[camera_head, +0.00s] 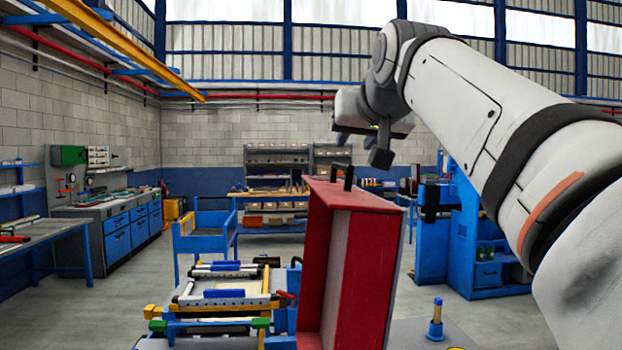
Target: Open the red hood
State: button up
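The red hood (362,265) stands upright in the middle foreground, on edge like a shallow box, with its red side and grey inner strip toward me. A black handle (348,177) sticks up from its top edge. My gripper (362,148) is above and slightly to the right of the handle, apart from it as far as I can see. Its two dark fingers look spread, with nothing between them. The hood's far side and its hinge are hidden.
A fixture with white bars and a pale panel (225,299) lies left of the hood. A blue cart (202,243) stands behind it. A small blue peg holder (436,325) is at the lower right. Open floor (130,300) lies to the left.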

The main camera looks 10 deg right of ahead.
jog(key=shift+w+d+f, duration=0.1)
jog(key=shift+w+f, duration=0.55)
jog(key=shift+p+x, duration=0.3)
jog(key=shift+x, duration=3.2)
grip_shut()
